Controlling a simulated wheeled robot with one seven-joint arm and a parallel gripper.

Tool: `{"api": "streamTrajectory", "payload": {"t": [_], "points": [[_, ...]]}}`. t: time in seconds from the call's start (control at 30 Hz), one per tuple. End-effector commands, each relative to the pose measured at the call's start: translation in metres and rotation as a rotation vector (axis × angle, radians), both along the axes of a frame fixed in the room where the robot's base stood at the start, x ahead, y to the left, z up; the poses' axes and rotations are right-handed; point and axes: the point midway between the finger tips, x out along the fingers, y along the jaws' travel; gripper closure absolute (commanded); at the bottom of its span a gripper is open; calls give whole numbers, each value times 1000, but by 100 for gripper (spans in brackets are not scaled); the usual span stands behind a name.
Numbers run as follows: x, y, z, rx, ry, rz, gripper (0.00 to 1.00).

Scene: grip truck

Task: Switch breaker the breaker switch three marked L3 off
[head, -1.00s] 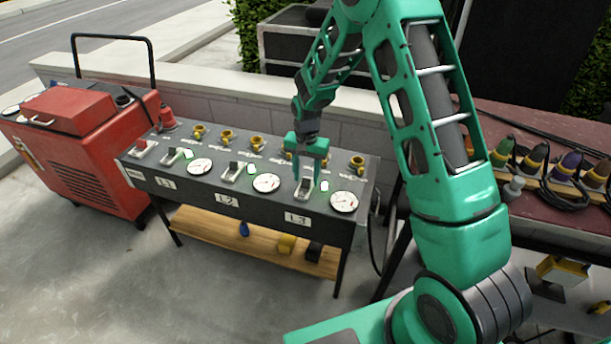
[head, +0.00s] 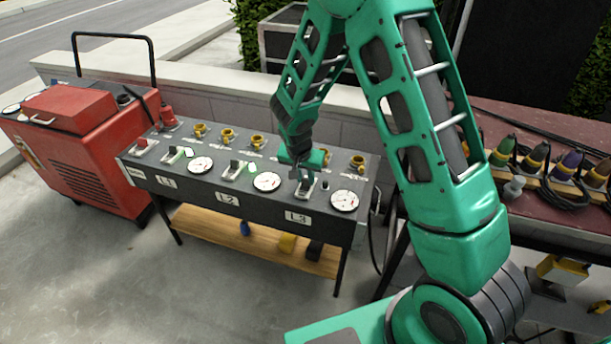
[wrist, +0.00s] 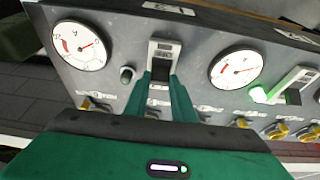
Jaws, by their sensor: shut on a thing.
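The panel (head: 270,214) carries a row of breaker switches with labels L1, L2 and L3 on its front. The L3 label (head: 297,218) is at the right. My gripper (head: 303,178) is over the L3 breaker switch (head: 308,192), which it partly hides. In the wrist view my gripper's fingers (wrist: 166,97) are shut on the dark lever of the L3 breaker switch (wrist: 165,50). The lamp beside it (wrist: 126,75) is dark. The L2 breaker switch (wrist: 294,84) has a green lit lamp (wrist: 258,95).
A round gauge (head: 344,201) sits right of the L3 switch, another (head: 266,182) left of it. Yellow sockets (head: 257,142) line the back. A red machine (head: 85,150) stands left of the panel. A red table with cables (head: 540,160) is at the right.

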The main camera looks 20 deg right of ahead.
Motion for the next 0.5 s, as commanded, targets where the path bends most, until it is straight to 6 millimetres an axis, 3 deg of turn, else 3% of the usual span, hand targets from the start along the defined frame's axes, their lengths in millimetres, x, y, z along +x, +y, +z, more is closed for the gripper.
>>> {"api": "streamTrajectory", "payload": {"t": [0.5], "points": [[-21, 18, -9, -267, -368, 11, 99]]}}
